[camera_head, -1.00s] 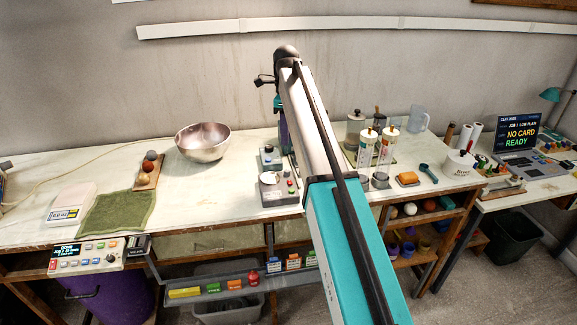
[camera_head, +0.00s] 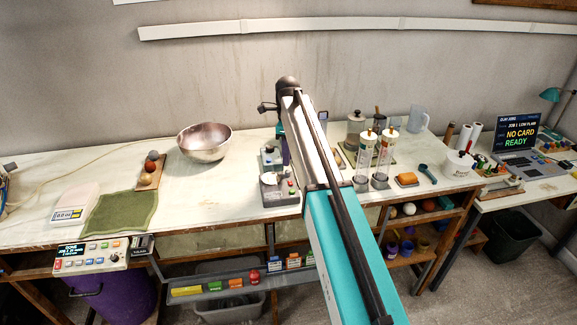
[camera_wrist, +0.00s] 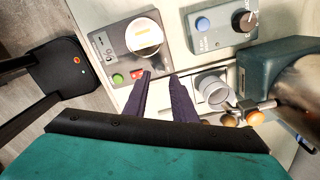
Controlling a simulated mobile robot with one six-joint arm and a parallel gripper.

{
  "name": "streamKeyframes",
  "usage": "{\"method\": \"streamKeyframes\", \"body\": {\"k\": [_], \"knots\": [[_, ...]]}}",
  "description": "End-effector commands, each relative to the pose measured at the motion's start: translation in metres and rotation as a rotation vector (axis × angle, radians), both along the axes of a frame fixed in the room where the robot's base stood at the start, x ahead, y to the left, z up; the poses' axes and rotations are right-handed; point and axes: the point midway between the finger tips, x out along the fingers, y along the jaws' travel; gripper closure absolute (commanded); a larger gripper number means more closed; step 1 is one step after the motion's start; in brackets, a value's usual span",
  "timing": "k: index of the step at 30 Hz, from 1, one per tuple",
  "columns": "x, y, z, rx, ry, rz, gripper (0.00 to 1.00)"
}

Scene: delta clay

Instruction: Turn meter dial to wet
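A grey-blue box with a black knob (camera_wrist: 244,20) and a blue button stands at the top right of the wrist view. The same box (camera_head: 270,158) is small in the head view, beside my arm. I cannot read its dial markings. In front of it is a grey unit (camera_wrist: 119,48) with a round silver plate and green and red buttons. My gripper (camera_wrist: 160,75) has two dark fingers set apart with nothing between them. The fingertips appear over the near edge of the grey unit, apart from the black knob. My arm hides most of the gripper in the head view.
A steel bowl (camera_head: 204,155) and a green towel (camera_head: 120,212) lie left of the boxes. Two clear cylinders (camera_head: 365,155) stand to the right. In the wrist view, a grey cylindrical fitting (camera_wrist: 213,88) and a large metal body (camera_wrist: 290,85) crowd the right side.

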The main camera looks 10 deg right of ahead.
Motion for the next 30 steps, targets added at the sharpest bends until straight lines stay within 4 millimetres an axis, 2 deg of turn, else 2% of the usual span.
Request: {"method": "streamKeyframes", "body": {"k": [12,18,27,28,30], "knots": [[-0.001,-0.001,-0.045,0.0,0.002,-0.001,0.76],[0.0,-0.001,-0.055,0.0,0.0,-0.001,0.76],[0.0,-0.002,-0.057,0.0,0.0,-0.002,0.76],[0.0,-0.002,-0.057,0.0,0.0,-0.002,0.78],[0.0,-0.002,-0.057,0.0,0.0,-0.002,0.89]]}}
